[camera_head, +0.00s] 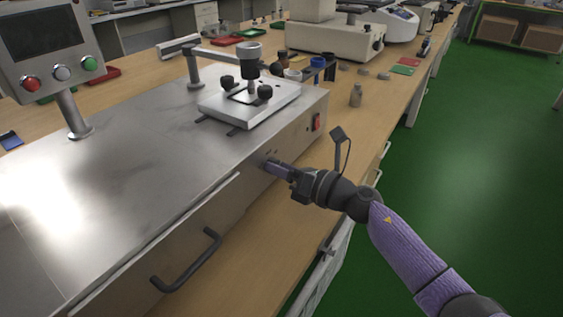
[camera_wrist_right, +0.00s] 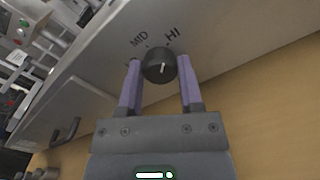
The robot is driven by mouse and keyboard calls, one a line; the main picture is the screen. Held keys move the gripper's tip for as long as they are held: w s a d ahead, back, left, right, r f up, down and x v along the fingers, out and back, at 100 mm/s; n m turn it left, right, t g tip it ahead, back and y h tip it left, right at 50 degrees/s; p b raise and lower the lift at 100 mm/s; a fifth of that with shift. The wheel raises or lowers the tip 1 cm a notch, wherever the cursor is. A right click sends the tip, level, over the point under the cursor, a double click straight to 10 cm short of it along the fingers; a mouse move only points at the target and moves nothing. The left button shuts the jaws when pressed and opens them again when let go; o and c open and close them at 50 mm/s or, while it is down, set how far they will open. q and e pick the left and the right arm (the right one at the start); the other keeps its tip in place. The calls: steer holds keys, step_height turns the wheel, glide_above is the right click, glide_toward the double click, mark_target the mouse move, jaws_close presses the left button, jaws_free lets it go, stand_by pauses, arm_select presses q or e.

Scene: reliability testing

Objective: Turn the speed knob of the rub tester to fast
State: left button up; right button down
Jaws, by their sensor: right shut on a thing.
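The rub tester (camera_head: 130,150) is a big metal machine on the bench. Its speed knob (camera_wrist_right: 158,66) is round and black with a white line, on the front panel, with "MID" and "HI" printed above it in the right wrist view. The white line stands nearly upright there; which mark it points at is hard to tell. My right gripper (camera_head: 272,166) is at the front panel, its purple fingers (camera_wrist_right: 158,78) on either side of the knob and shut on it. The left finger covers part of the panel beside "MID". In the head view the gripper hides the knob. My left gripper is out of view.
A red switch (camera_head: 316,122) sits on the panel to the right of the knob. A black handle (camera_head: 187,262) sticks out on the front at lower left. The green floor (camera_head: 480,170) is open at right.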

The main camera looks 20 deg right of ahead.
steer(key=shift+m+p, duration=0.45)
steer(key=shift+m, duration=0.55)
steer(key=shift+c, duration=1.3)
jaws_free()
steer(key=shift+d, duration=0.1)
